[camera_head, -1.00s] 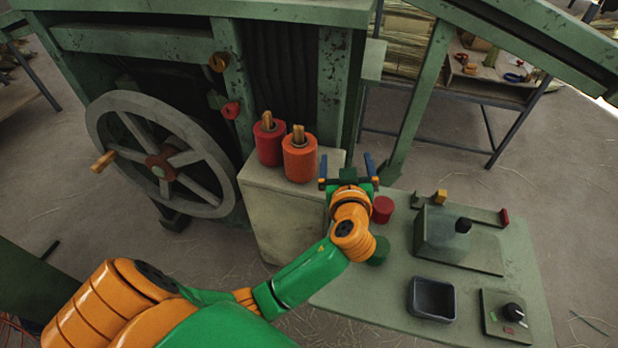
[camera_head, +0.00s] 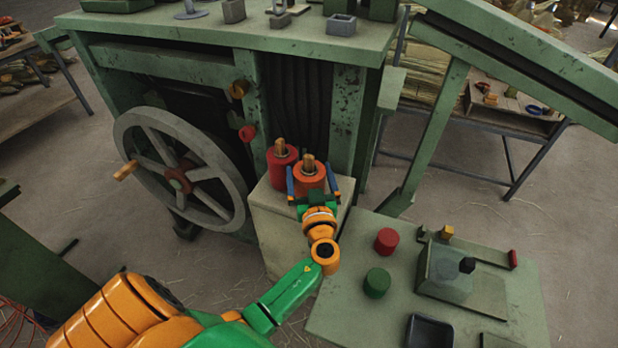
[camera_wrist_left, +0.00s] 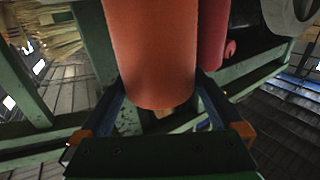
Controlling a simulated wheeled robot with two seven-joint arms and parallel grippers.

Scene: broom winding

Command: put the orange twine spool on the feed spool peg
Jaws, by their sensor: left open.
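The orange twine spool (camera_head: 311,178) stands upright on the pale block, with a wooden stub at its top; it fills the upper middle of the left wrist view (camera_wrist_left: 152,55). My left gripper (camera_head: 311,174) is open, with its blue fingers on either side of the orange spool; the left wrist view also shows the fingers (camera_wrist_left: 162,105) flanking it. I cannot tell whether they touch it. A short wooden peg (camera_head: 238,89) sticks out of the green machine frame; I cannot tell if it is the feed spool peg. My right gripper is not in view.
A red spool (camera_head: 282,165) stands close beside the orange one on the pale block (camera_head: 275,230). A large handwheel (camera_head: 180,172) is to the left. A green control table (camera_head: 345,275) with red and green buttons lies to the right. The machine's green top (camera_head: 215,30) is behind.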

